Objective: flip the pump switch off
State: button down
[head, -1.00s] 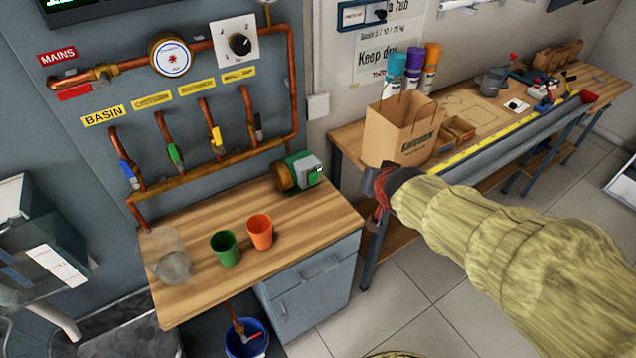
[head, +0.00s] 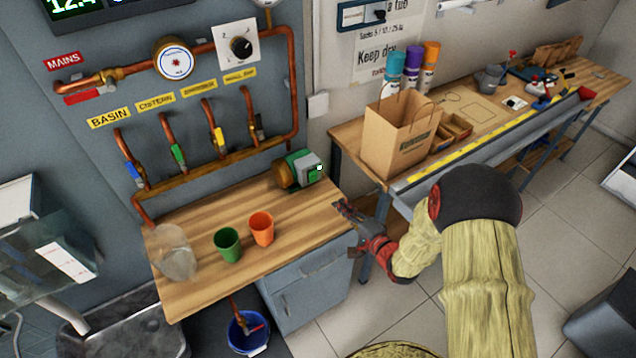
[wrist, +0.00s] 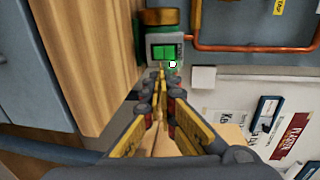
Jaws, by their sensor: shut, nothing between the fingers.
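The pump (head: 291,176), with a copper-coloured end and a green and grey body, sits at the back right of the wooden bench. Its green switch face (head: 314,175) is on the right end, with a small white spot at its edge. In the wrist view the green switch (wrist: 164,52) shows upright on the grey box, just beyond the fingertips. My gripper (head: 341,204) is at the bench's right edge, in front of and below the pump, apart from it. In the wrist view my gripper (wrist: 158,82) is shut and empty, pointing toward the switch. Its fingertips overlap the pump's lower part there.
A green cup (head: 228,245), an orange cup (head: 261,229) and a clear container (head: 175,252) stand on the bench (head: 200,283). A paper bag (head: 398,135) is on the right-hand table. Copper pipes with several valves run along the wall behind.

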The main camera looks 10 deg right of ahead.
aim_at(313, 178)
jog(key=b+x, duration=0.4)
jog(key=x, duration=0.9)
jog(key=shift+f, duration=0.1)
jog(key=shift+w+a, duration=0.15)
jog(key=shift+w, duration=0.35)
jog(key=shift+w+a+f+t+b, duration=0.1)
jog(key=shift+w+f+t+b, duration=0.2)
jog(key=shift+b, duration=0.75)
jog(key=shift+r, duration=0.2)
